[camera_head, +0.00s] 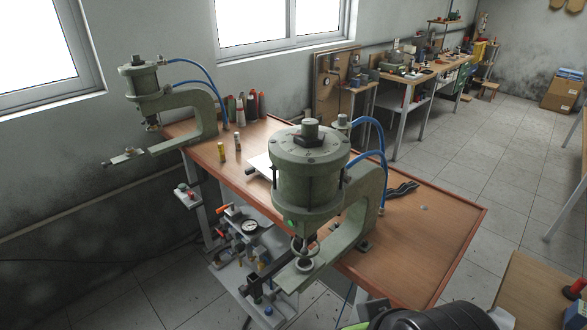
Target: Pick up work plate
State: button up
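A pale flat plate (259,164) lies on the wooden workbench (420,245). It is partly hidden behind the near green pneumatic press (310,180), and I cannot tell for sure that it is the work plate. A small light metal piece (127,156) also shows at the lower end of the far green press (205,115). My gripper's fingers do not show. Dark rounded parts at the bottom right edge look like my own arm, well apart from the pale plate.
A dark wavy item (402,189) lies right of the near press. A gauge (249,225) with valves sits below the bench. The bench's right part is mostly clear.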

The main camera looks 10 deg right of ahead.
aim_at(262, 163)
jog(key=i+j, duration=0.15)
jog(key=j, duration=0.25)
jog(key=i+j+z, duration=0.1)
jog(key=j, duration=0.35)
jog(key=i+j, duration=0.2)
jog(key=j, duration=0.25)
jog(key=i+j+z, duration=0.1)
jog(key=j, duration=0.3)
jog(key=i+j, duration=0.15)
jog(key=j, duration=0.3)
jog(key=i+j+z, duration=0.1)
jog(key=j, duration=0.35)
jog(key=i+j+z, duration=0.1)
jog(key=i+j, duration=0.2)
jog(key=i, duration=0.2)
jog(key=i+j+z, duration=0.1)
jog(key=i+j, duration=0.3)
jog(key=i+l+z, duration=0.1)
jog(key=i, duration=0.35)
